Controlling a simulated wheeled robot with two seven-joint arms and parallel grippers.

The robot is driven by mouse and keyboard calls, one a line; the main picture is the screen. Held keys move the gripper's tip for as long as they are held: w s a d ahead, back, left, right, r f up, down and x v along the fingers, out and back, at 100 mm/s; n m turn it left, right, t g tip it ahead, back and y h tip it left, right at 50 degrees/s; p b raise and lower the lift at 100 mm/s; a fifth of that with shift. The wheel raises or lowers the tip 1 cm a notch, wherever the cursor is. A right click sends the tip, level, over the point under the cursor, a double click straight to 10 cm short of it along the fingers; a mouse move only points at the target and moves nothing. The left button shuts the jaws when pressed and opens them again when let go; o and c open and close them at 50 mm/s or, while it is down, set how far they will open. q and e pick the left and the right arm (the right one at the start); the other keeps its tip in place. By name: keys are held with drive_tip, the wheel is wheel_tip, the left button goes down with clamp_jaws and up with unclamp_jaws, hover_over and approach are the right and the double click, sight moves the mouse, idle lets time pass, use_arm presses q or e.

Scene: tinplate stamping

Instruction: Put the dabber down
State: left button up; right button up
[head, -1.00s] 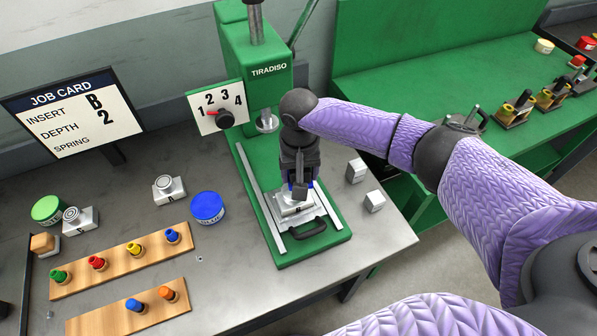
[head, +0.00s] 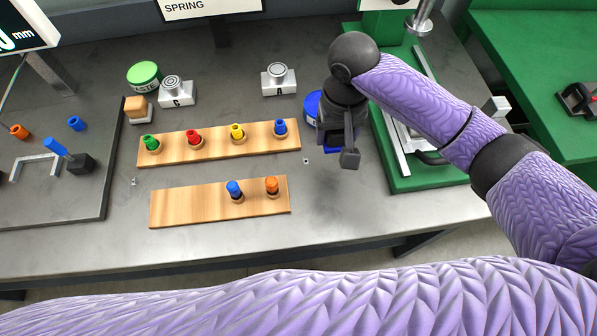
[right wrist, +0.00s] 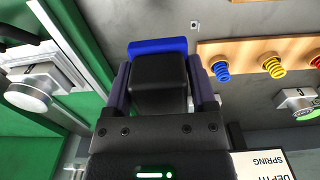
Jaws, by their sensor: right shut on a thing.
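My right gripper (head: 347,152) hangs over the grey table, left of the green press, with its fingers pointing down. In the right wrist view my right gripper (right wrist: 160,85) is shut on the dabber (right wrist: 159,80), a black block with a blue edge at its far end. In the head view the dabber is mostly hidden by the gripper. The blue tin (head: 312,108) stands just behind the gripper, partly covered by it. I cannot tell the gap between the dabber and the table. My left gripper is in neither view.
A wooden rack (head: 165,156) holds green, red, yellow and blue pegs; a nearer rack (head: 180,209) holds blue and orange ones. Insert A (head: 279,79), insert C (head: 177,91) and a green-lidded tin (head: 144,75) stand behind. The press base (head: 405,178) is right. Bare table lies in front.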

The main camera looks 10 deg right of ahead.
sight(333, 167)
use_arm(q)
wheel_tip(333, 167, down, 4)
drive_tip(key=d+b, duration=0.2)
drive_tip(key=b, duration=0.1)
use_arm(e)
drive_tip(key=f, duration=0.9)
drive_tip(key=shift+d+f, duration=0.25)
drive_tip(key=shift+f, duration=0.15)
drive_tip(key=shift+r, duration=0.1)
drive_tip(key=shift+f, duration=0.2)
drive_tip(key=o, duration=1.3)
drive_tip(key=shift+c, duration=0.2)
wheel_tip(333, 167, up, 12)
drive_tip(key=p, duration=0.4)
drive_tip(key=shift+r+p, duration=0.25)
drive_tip(key=shift+p, duration=0.05)
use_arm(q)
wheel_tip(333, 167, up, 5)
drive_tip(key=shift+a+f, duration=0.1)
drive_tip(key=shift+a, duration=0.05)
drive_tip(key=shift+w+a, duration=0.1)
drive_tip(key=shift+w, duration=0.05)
